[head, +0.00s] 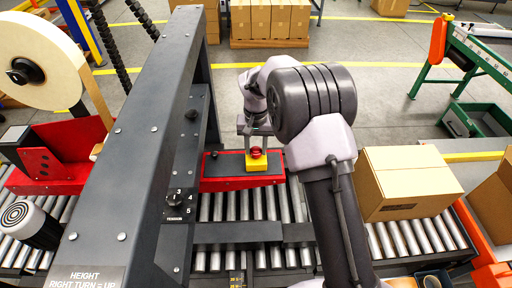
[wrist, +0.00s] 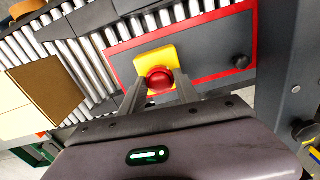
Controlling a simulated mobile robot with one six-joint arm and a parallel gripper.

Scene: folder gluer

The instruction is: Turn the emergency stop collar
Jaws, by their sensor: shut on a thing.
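The emergency stop is a red mushroom button (head: 256,152) on a yellow box (head: 258,165), mounted on a red-edged dark panel above the rollers. It also shows in the wrist view, where the red button (wrist: 160,79) sits in front of the yellow box (wrist: 155,58). My gripper (head: 256,146) reaches down to the button from behind it in the head view. In the wrist view its two fingers (wrist: 158,88) lie on either side of the red button and are shut on it. The collar itself cannot be told apart from the button.
A dark frame beam (head: 135,130) with a tension knob (head: 175,200) stands left of the button. A small black knob (wrist: 241,62) sits on the same panel. A cardboard box (head: 408,184) rests on the rollers (head: 240,206) at right.

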